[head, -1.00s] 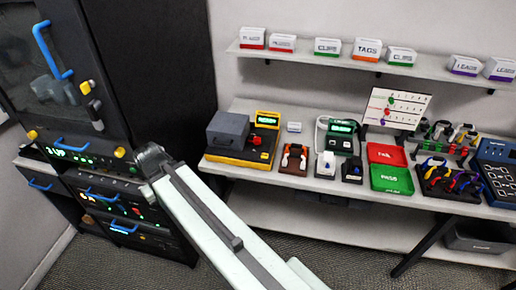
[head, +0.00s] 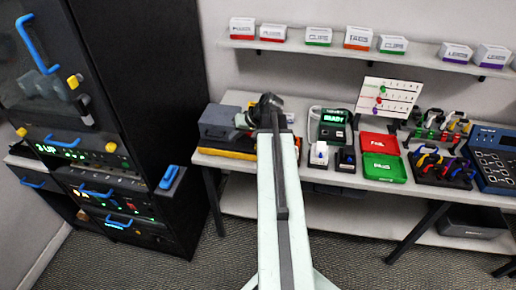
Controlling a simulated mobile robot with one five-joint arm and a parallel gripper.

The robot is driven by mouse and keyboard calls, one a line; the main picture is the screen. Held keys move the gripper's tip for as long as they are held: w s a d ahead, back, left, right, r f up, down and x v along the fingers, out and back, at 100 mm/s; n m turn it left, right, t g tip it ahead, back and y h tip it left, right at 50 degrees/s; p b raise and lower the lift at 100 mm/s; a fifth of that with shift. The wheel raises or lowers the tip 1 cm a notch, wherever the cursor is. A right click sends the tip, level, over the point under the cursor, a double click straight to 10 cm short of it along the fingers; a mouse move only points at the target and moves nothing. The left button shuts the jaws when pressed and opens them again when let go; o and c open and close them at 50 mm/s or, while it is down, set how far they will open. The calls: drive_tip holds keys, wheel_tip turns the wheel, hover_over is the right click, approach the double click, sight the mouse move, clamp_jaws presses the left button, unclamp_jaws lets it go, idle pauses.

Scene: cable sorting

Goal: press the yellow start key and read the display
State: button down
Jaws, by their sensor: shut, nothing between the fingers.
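The dark cabinet at the left carries a green display (head: 60,152), its characters too small to read surely. A round yellow key (head: 110,147) sits at the right end of that display's panel. On the bench a dark green tester (head: 334,128) has a green display (head: 333,117) that seems to read READY; I see no yellow key on it. My gripper (head: 242,121) shows small at the end of my arm, over the grey and yellow device (head: 222,125), shut and empty. My arm hides this device's right part. Whether they touch, I cannot tell.
The red tray (head: 380,141) and green tray (head: 384,168) lie right of the tester. Cable racks (head: 443,168) and a blue panel box (head: 493,158) stand farther right. A shelf (head: 300,47) with labelled boxes runs above. Carpet is clear between cabinet and bench.

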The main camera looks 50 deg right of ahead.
drive_tip(key=s+d+r+m+t+h, duration=0.1)
drive_tip(key=s+d, duration=0.3)
drive_tip(key=d, duration=0.6)
drive_tip(key=shift+s+r+m+t, duration=0.2)
drive_tip(key=shift+r+m+t, duration=0.1)
drive_tip(key=shift+r+t, duration=0.25)
wheel_tip(320, 180, down, 9)
drive_tip(key=b, duration=0.8)
drive_tip(key=shift+r+b, duration=0.15)
drive_tip(key=shift+b, duration=0.25)
idle(0.3)
drive_tip(key=shift+w+f+b, duration=0.1)
drive_tip(key=shift+f+b, duration=0.3)
drive_tip(key=shift+f, duration=0.05)
